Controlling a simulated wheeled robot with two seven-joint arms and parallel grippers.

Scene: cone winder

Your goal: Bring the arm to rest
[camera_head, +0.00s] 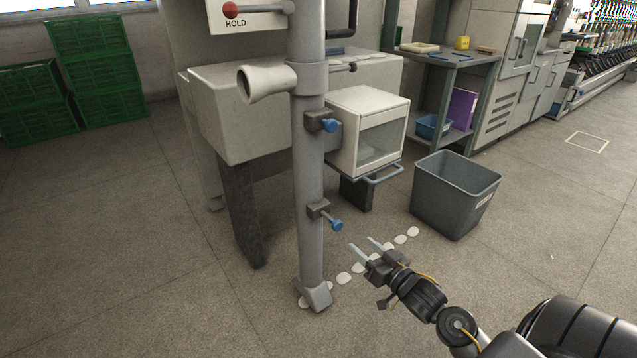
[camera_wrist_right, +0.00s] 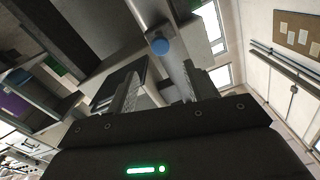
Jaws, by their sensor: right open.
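My right arm comes in from the lower right in the head view. Its gripper (camera_head: 364,249) is open and empty, with the two fingers apart, in front of the machine and to the right of the grey vertical pipe (camera_head: 308,180). In the right wrist view the open fingers (camera_wrist_right: 160,90) show with nothing between them but background. A blue valve knob (camera_head: 335,225) on the pipe lies just left of the fingertips in the head view; a blue knob (camera_wrist_right: 160,46) also shows beyond the fingers in the wrist view. My left gripper is not in view.
A white box with a glass door (camera_head: 380,140) and handle stands behind the gripper. A grey bin (camera_head: 453,195) is on the floor to the right. Several white patches (camera_head: 344,278) lie on the floor below. Green crates (camera_head: 100,65) stand at the far left. Open floor (camera_head: 150,270) lies left.

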